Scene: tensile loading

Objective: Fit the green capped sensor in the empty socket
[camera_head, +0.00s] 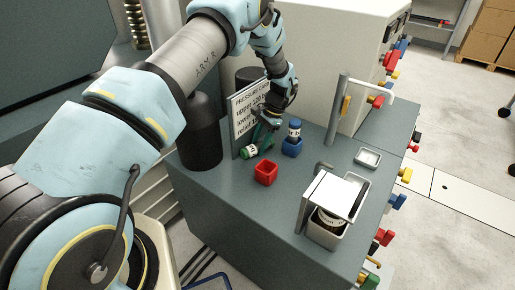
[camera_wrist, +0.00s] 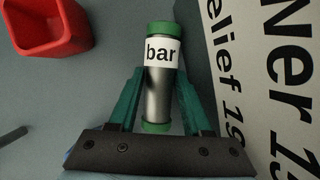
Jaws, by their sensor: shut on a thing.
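The green capped sensor is a grey cylinder with green ends and a white "bar" label (camera_wrist: 160,52). In the head view its green end (camera_head: 249,152) points down-left, so the sensor looks tilted, near the foot of a sign. My gripper (camera_head: 261,138) is shut on it; in the wrist view the green fingers (camera_wrist: 161,88) flank its body. The empty socket is a red square cup (camera_head: 265,173), just right of and nearer than the sensor; in the wrist view the red socket (camera_wrist: 48,24) is at the upper left. The sensor is apart from it.
A blue socket (camera_head: 291,149) holds a blue capped sensor (camera_head: 294,130) right of my gripper. The white sign (camera_head: 245,118) stands close beside my gripper. A metal box with a white lid (camera_head: 332,193) and a metal post (camera_head: 336,112) stand to the right. The bench front is clear.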

